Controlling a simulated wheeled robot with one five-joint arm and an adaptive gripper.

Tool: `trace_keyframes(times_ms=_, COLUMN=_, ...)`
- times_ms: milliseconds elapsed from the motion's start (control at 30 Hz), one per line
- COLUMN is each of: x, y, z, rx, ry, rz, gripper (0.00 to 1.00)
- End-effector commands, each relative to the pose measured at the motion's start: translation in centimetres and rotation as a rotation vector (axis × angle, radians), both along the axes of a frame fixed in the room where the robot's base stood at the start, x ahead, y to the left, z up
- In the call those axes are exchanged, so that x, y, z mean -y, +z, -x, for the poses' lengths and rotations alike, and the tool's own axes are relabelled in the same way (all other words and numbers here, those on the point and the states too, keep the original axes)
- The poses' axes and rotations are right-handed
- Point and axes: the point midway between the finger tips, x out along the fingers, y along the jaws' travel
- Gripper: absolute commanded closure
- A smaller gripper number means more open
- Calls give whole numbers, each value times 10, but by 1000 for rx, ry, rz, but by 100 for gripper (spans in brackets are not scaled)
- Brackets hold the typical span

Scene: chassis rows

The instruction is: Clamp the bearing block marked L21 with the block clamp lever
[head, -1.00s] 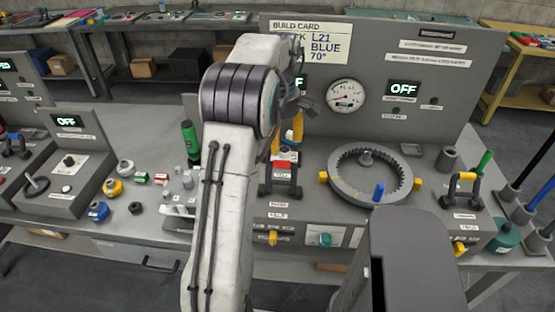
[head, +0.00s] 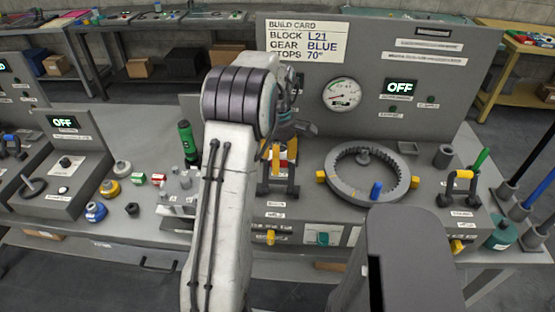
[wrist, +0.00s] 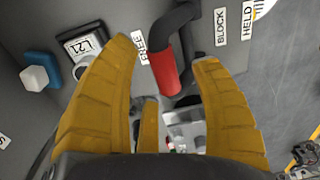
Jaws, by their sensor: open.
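The lever, a black bar with a red grip sleeve (wrist: 165,70), shows in the wrist view between and just beyond my fingertips. My gripper (wrist: 168,50) is open, its yellow fingers on either side of the sleeve; I cannot tell whether they touch it. The block marked L21 (wrist: 88,46) sits left of my left finger, dark with a white label. In the head view my gripper (head: 280,152) is over the black lever frame (head: 278,187), partly hidden by my arm. L21 is not distinguishable there.
A build card (head: 307,40) reads block L21, gear blue, stops 70°. A ring gear (head: 372,178) with yellow stops lies right of the lever. A yellow-handled lever (head: 461,188) stands farther right. A green bottle (head: 188,143) and several small parts are to the left.

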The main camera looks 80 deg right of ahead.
Motion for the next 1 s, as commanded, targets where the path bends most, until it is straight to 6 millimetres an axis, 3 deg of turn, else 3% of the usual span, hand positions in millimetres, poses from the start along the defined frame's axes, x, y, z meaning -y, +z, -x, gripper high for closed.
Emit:
trace_keyframes(times_ms=400, x=0, y=-4, z=0, rx=0, ry=0, rz=1, gripper=40)
trace_keyframes(times_ms=1000, x=0, y=-4, z=0, rx=0, ry=-1, rz=1, gripper=94)
